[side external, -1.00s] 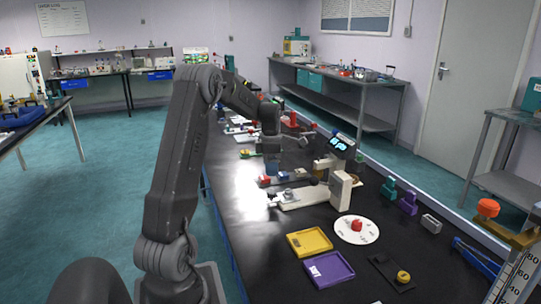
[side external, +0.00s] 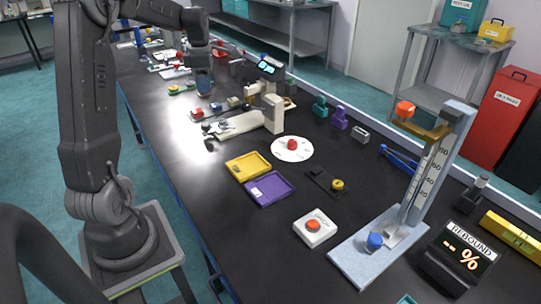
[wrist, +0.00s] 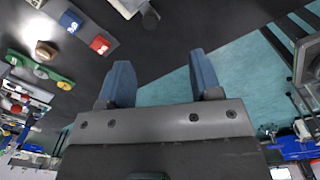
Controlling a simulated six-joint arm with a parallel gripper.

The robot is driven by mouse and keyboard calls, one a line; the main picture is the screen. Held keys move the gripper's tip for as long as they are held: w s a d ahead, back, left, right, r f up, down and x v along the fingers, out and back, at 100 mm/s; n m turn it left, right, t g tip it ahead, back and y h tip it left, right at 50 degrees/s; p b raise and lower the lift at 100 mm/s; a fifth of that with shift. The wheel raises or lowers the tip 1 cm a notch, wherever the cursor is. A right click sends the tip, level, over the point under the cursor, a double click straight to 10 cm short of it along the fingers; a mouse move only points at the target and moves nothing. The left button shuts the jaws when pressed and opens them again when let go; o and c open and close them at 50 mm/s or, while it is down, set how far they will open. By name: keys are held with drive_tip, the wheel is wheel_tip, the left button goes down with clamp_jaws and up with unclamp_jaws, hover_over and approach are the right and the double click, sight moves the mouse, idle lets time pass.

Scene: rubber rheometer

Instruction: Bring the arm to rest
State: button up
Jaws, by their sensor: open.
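My gripper (side external: 203,86) hangs at the end of my raised arm in the side external view, over the far left part of the black bench (side external: 190,150). In the wrist view its two blue fingers stand apart with nothing between them, so my gripper (wrist: 163,74) is open and empty. Its fingers point over the bench edge and the teal floor (wrist: 170,85). The fingertips are small in the side external view, and their exact height above the bench cannot be told.
A cream instrument (side external: 272,113) stands right of my gripper. Yellow (side external: 247,167) and purple (side external: 268,189) trays, a white disc (side external: 291,149) and a rebound tester (side external: 425,175) are nearer the camera. In the wrist view, blue (wrist: 70,21) and red (wrist: 99,45) blocks lie left of the fingers.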

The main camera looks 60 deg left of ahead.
drive_tip(key=s+d+r+m+t+y, duration=0.1)
drive_tip(key=d+r+m, duration=0.2)
drive_tip(key=d+m, duration=0.55)
drive_tip(key=s+d+r+m+t, duration=0.1)
drive_tip(key=d+r+m+t, duration=0.15)
drive_tip(key=d+m, duration=0.65)
drive_tip(key=s+d+m+t, duration=0.1)
drive_tip(key=s+d+m, duration=0.4)
drive_tip(key=d, duration=0.3)
drive_tip(key=s+d+f+m+t+h, duration=0.1)
drive_tip(key=s+d+m, duration=0.5)
drive_tip(key=d+m, duration=0.2)
drive_tip(key=shift+d, duration=0.3)
